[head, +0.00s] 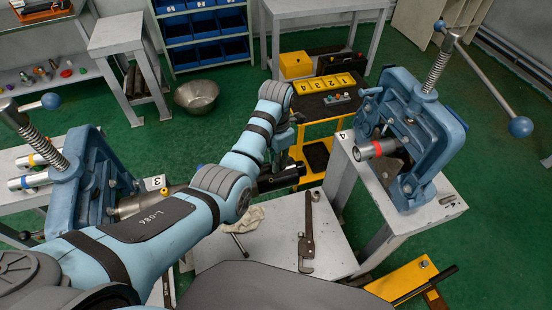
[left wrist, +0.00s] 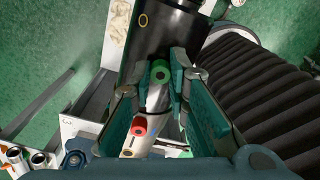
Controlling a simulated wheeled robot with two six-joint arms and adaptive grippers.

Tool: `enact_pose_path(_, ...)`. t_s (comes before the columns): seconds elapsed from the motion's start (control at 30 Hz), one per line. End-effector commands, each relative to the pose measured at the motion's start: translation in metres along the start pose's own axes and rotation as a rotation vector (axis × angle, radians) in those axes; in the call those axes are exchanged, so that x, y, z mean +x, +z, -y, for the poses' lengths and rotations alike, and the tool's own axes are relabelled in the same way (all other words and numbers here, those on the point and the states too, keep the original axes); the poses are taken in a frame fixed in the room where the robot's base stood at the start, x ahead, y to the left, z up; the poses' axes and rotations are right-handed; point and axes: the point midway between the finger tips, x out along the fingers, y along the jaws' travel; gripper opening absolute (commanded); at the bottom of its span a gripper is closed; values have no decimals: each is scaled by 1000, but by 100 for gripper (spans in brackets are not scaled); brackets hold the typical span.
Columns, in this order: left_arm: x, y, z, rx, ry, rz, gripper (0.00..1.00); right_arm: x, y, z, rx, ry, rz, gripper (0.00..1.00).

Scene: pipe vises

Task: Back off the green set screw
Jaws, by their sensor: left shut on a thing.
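The green set screw (left wrist: 160,71) shows in the left wrist view, on a metal piece below a wide black cylinder (left wrist: 168,32). My left gripper (left wrist: 160,78) is shut on it, a fingertip on each side. A red screw (left wrist: 138,127) and a yellow screw (left wrist: 127,152) show lower down. In the head view the yellow screw (head: 165,191) stands on the metal pipe (head: 135,205), beside vise 3 (head: 85,190). The black cylinder (head: 280,178) shows past my left forearm. The forearm hides the green and red screws there. My right gripper is not in view.
A second blue vise (head: 410,135) holds a red-banded pipe (head: 375,149) on stand 4 at right. A pipe wrench (head: 307,235) lies on the low white table (head: 335,262) with a cloth (head: 243,219). A metal bowl (head: 196,96) sits on the green floor.

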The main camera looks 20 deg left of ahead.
Motion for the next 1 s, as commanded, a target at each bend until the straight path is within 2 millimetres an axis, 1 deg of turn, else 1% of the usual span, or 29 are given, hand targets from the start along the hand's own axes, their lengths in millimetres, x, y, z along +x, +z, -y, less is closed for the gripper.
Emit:
enact_pose_path(0.03,4,-2,3,1,-9,-9,0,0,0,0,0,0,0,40)
enact_pose_path(0.23,4,-2,3,2,-9,-9,0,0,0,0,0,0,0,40)
enact_pose_path(0.27,4,-2,3,2,-9,-9,19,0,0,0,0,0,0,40)
enact_pose_path(0.3,4,-2,3,3,-8,-8,25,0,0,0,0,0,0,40)
enact_pose_path(0.37,3,-2,2,2,-7,-7,35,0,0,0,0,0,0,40)
enact_pose_path(0.4,3,-2,2,2,-6,-6,36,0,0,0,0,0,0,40)
enact_pose_path(0.67,0,0,1,2,-2,-2,36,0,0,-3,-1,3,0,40)
enact_pose_path(0.73,-5,0,0,2,-1,0,36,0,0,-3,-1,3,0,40)
enact_pose_path(0.77,-9,0,0,2,-1,0,36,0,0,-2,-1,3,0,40)
enact_pose_path(1.0,-60,0,0,3,-2,-1,36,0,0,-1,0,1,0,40)
